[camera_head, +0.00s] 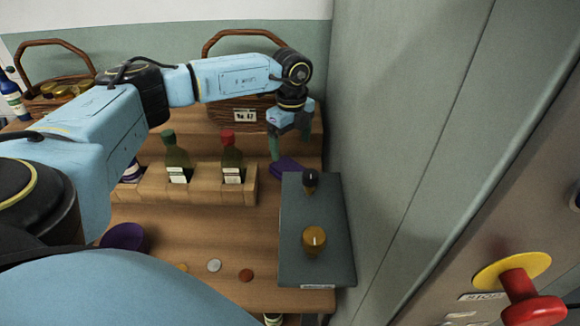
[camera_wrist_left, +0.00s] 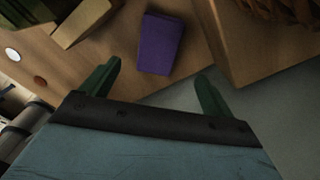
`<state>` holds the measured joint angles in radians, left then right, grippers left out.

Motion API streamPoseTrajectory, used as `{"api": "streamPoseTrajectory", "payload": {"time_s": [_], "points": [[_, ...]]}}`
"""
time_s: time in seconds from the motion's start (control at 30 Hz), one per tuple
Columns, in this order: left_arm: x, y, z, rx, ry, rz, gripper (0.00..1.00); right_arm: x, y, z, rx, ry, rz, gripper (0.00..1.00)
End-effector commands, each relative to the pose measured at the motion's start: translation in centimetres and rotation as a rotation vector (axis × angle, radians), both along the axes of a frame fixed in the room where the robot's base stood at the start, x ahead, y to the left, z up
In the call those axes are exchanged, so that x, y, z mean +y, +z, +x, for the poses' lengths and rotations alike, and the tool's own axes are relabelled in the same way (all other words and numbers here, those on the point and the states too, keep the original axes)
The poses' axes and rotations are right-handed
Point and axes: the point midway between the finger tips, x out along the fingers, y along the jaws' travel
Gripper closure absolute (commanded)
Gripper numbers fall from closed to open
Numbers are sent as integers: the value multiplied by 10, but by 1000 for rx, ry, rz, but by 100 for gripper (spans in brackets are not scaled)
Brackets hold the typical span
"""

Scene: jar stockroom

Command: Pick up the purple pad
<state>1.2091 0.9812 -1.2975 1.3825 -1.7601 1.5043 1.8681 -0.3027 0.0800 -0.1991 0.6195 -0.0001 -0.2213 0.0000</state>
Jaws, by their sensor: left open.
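The purple pad (camera_head: 287,167) lies on the wooden table just beyond the far end of a dark tray; my gripper partly hides it in the head view. In the left wrist view the purple pad (camera_wrist_left: 160,43) lies flat and fully visible, ahead of the fingertips. My left gripper (camera_head: 275,150) points down over the far right of the table, close to the pad. In the left wrist view its green fingers (camera_wrist_left: 158,72) are spread wide with nothing between them. My right gripper is not in view.
The dark tray (camera_head: 318,266) carries a dark-topped jar (camera_head: 310,181) and an amber jar (camera_head: 314,240), beside the grey wall (camera_head: 420,120). A wooden rack (camera_head: 205,186) holds bottles to the left. A basket (camera_head: 232,108) stands behind the gripper. A purple bowl (camera_head: 123,237) sits at left.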

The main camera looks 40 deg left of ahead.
Motion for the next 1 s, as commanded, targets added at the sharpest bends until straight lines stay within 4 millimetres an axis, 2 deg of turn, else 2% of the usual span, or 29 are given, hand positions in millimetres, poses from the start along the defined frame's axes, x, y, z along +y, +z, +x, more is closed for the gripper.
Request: {"api": "streamPoseTrajectory", "payload": {"time_s": [0.1, 0.37, 0.63, 0.77, 0.97, 1.0], "points": [[0, -22, 0, 2, 0, -1, 13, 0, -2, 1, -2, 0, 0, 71], [1, -41, -2, 1, -2, 0, 13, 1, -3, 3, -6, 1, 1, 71], [5, -80, -6, 2, -1, 0, 13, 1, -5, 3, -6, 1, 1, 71], [5, -87, -6, 1, -1, 0, 13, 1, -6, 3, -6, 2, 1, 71], [5, -87, -6, 0, -1, -1, 13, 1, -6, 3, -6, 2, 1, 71], [5, -87, -6, 0, -1, -1, 18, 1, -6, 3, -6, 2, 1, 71]]}}
